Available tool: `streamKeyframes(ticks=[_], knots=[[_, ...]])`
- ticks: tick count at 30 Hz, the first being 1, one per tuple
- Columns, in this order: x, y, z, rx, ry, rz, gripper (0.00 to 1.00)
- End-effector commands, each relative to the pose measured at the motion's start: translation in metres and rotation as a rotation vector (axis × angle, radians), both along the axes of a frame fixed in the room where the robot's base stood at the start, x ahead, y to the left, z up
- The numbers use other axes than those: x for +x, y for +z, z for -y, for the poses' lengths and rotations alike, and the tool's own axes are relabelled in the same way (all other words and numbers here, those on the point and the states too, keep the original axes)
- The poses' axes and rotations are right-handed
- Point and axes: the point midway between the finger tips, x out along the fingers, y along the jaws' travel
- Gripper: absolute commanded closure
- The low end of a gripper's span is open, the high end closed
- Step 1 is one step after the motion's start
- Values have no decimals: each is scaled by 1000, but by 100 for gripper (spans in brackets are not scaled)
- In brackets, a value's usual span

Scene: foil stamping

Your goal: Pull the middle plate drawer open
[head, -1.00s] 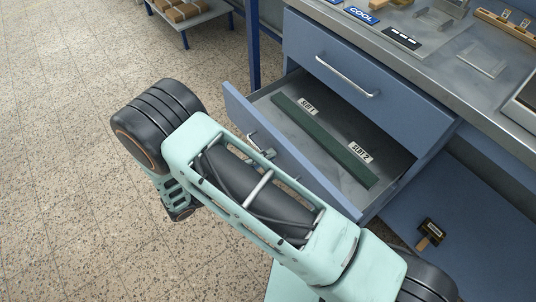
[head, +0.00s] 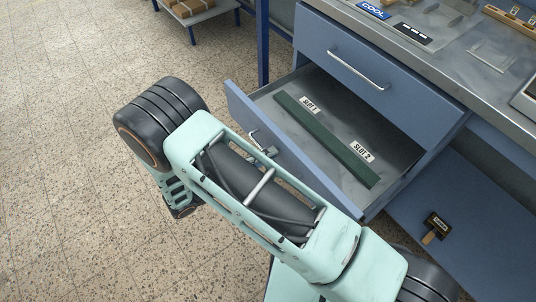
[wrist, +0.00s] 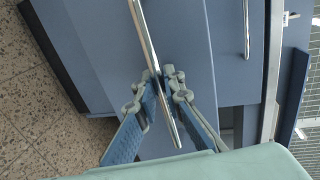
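The middle plate drawer (head: 395,190) is a blue-grey drawer below the closed top drawer (head: 345,60). It stands well open in the head view. Inside are a dark green divider strip (head: 325,138) and labels SLOT 1 (head: 309,104) and SLOT 2 (head: 362,152); I see no plates there. Its metal bar handle (head: 256,138) is on the front panel, partly hidden by my arm. In the wrist view my gripper (wrist: 161,76) has its two fingers closed in on either side of the handle bar (wrist: 142,35). My arm hides most of the gripper in the head view.
A worktop (head: 455,70) above the drawers holds a blue COOL sign (head: 373,9) and a wooden rack (head: 515,20). A black stamp-like tool with a wooden handle (head: 436,226) lies on a low blue surface at right. Speckled floor (head: 60,150) is clear at left.

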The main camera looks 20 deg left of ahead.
Motion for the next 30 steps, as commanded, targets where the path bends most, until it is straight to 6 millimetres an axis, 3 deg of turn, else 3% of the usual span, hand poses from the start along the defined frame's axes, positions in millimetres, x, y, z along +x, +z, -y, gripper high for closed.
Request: streamKeyframes(ticks=[13, 24, 30], knots=[[-8, 2, -7, 2, 2, -1, 85], [-66, 17, -52, 2, 3, 0, 85], [-87, 22, -68, 1, 0, 0, 85]])
